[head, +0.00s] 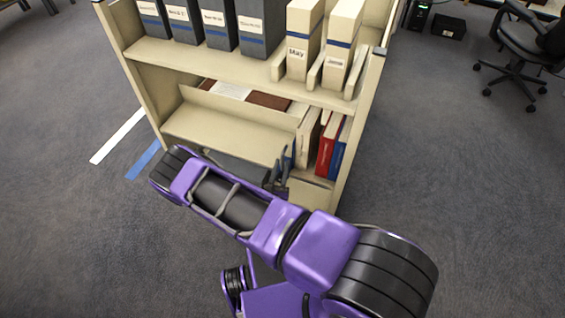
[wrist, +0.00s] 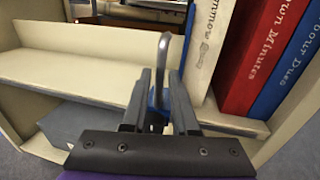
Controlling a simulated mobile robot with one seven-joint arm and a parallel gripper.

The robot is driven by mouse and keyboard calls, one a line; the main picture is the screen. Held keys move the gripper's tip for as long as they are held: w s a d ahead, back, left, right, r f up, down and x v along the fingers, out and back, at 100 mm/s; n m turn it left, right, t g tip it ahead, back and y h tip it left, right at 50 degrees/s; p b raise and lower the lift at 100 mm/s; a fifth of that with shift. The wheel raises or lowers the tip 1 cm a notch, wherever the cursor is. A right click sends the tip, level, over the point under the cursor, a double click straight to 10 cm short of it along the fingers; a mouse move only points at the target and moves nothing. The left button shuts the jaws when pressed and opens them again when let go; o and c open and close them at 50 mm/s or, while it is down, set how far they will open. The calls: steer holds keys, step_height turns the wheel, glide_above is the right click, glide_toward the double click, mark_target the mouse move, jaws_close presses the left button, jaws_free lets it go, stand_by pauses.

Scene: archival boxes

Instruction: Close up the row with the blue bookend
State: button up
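The blue bookend (head: 287,159) is on the lower shelf, just left of the standing books, partly hidden by my gripper. In the wrist view its blue upright part (wrist: 188,32) shows as a narrow strip beside the cream book. A grey curved bar (wrist: 164,42), seemingly its handle, rises between my fingers. My gripper (head: 277,179) is at the bookend; in the wrist view its two fingers (wrist: 162,90) stand a little apart on either side of the bar. Whether they press on it is unclear. The row holds a cream book (wrist: 208,48), a red book (wrist: 258,55) and a blue book (wrist: 289,75).
The shelf left of the bookend is bare (head: 215,133). A low ledge with flat items (head: 230,91) lies behind it. The upper shelf, with grey box files (head: 262,28) and cream files (head: 304,40), overhangs the row. The bookcase's right side panel (head: 358,135) closes that end.

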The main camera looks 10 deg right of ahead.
steer(key=shift+x, duration=1.1)
jaws_close()
steer(key=shift+s, duration=0.1)
stand_by(0.6)
